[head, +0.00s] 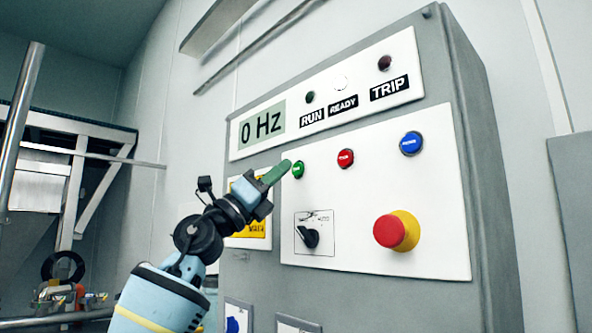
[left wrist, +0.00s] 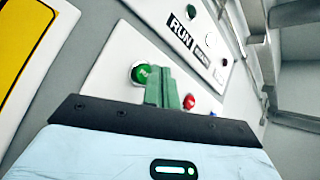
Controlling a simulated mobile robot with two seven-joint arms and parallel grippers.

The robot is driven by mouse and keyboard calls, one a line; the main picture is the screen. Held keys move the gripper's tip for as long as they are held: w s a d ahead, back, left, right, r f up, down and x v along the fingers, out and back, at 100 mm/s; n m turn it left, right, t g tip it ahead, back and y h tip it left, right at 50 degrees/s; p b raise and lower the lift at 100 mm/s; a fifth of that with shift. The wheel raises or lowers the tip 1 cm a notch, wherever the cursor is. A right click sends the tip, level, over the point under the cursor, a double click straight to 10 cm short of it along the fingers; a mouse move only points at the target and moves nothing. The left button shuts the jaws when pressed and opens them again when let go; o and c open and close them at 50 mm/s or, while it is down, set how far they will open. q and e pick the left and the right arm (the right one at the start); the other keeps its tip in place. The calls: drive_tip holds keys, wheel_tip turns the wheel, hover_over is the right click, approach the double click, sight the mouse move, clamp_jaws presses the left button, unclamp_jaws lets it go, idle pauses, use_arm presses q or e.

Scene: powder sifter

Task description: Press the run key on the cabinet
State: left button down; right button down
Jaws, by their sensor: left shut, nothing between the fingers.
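The grey cabinet (head: 420,50) carries a white key panel (head: 440,180). The green run key (head: 298,169) is at the panel's upper left; its face also shows in the left wrist view (left wrist: 138,73). My left gripper (head: 278,171) is shut and empty, its green fingers pointing up and right. Its tips are right beside the green key in the head view. In the left wrist view, the fingers (left wrist: 164,88) overlap the key's right side. I cannot tell whether they touch it. My right gripper is not in view.
A red key (head: 345,158), a blue key (head: 411,143), a black selector knob (head: 308,237) and a red emergency stop (head: 389,231) on a yellow collar share the panel. Above, the display (head: 262,124) reads 0 Hz, and the RUN lamp (head: 310,97) looks dark.

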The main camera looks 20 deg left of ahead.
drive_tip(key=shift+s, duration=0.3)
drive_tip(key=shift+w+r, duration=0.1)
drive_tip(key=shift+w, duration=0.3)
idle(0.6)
use_arm(q)
drive_tip(key=shift+w, duration=0.15)
drive_tip(key=shift+w+d, duration=0.15)
drive_tip(key=shift+w, duration=0.1)
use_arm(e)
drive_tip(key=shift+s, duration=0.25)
